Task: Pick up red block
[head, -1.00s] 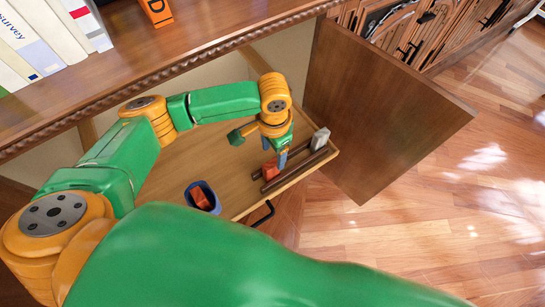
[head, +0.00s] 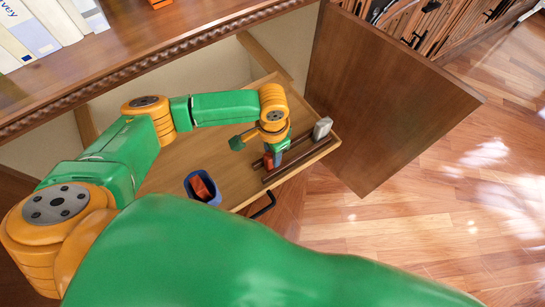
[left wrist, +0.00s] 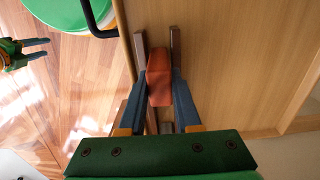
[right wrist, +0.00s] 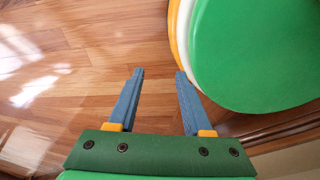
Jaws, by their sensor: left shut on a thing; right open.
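A red block (head: 268,161) sits at the pair of dark brown rails (head: 299,157) on the pulled-out wooden tray. In the left wrist view the red block (left wrist: 159,78) stands between the two blue fingers of my left gripper (left wrist: 159,92), which is shut on it. In the head view the left gripper (head: 276,157) reaches down and partly hides the block. Whether the block is clear of the rails I cannot tell. My right gripper (right wrist: 159,73) is open and empty over the wooden floor. It also shows in the left wrist view (left wrist: 36,48).
A blue cup (head: 190,182) holding another red block (head: 203,187) stands on the tray. A grey block (head: 322,128) is at the rails' far end. A black handle (head: 264,206) sticks out in front. An open cabinet door (head: 385,100) stands to the right.

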